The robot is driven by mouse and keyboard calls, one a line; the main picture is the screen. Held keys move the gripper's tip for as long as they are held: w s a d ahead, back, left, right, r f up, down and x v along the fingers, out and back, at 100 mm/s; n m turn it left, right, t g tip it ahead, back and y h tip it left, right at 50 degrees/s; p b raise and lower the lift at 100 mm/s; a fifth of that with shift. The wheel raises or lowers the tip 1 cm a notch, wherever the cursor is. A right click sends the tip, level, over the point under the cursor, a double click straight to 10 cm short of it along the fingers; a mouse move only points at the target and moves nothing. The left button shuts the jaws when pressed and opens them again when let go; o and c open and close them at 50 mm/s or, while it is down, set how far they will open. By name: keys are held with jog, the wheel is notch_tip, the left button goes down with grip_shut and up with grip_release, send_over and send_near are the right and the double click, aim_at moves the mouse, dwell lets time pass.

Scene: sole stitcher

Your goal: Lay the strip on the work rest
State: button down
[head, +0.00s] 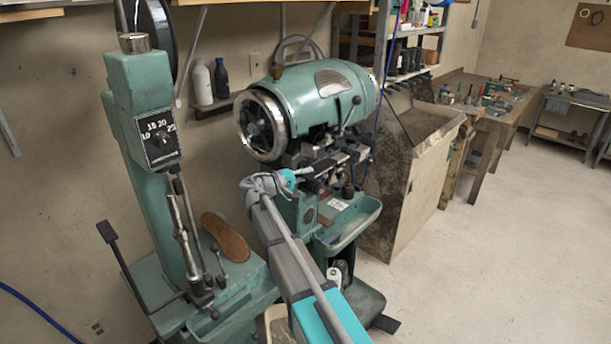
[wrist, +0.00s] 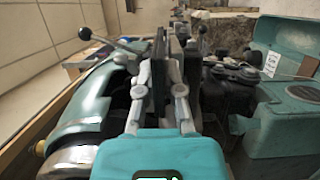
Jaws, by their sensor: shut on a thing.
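My gripper (wrist: 174,60) reaches in front of the green stitching machine (head: 325,90), below its round head. In the wrist view its two fingers are close together around a thin dark piece (wrist: 175,55), which I take to be the strip. The piece is mostly hidden between the finger pads. In the head view my gripper (head: 305,176) is at the machine's dark middle mechanism, and the strip cannot be made out clearly there. I cannot clearly pick out the work rest among these dark parts, nor tell whether the strip touches it.
The machine's drum lies close left of my fingers in the wrist view (wrist: 85,115); dark metal parts (wrist: 235,85) lie close right. A green tray (head: 350,228) juts out below. A second green machine (head: 150,120) with levers and a brown sole (head: 226,237) stands left.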

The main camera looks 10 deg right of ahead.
jog(key=shift+w+d+f, duration=0.1)
jog(key=shift+d, duration=0.1)
dwell(0.3)
jog(key=c, duration=0.9)
grip_release()
jog(key=shift+w+d, duration=0.15)
jog(key=shift+a, duration=0.2)
jog(key=shift+s+a, duration=0.4)
jog(key=shift+s+a, duration=0.35)
jog(key=shift+a, duration=0.1)
jog(key=shift+s+a, duration=0.4)
jog(key=shift+a, duration=0.2)
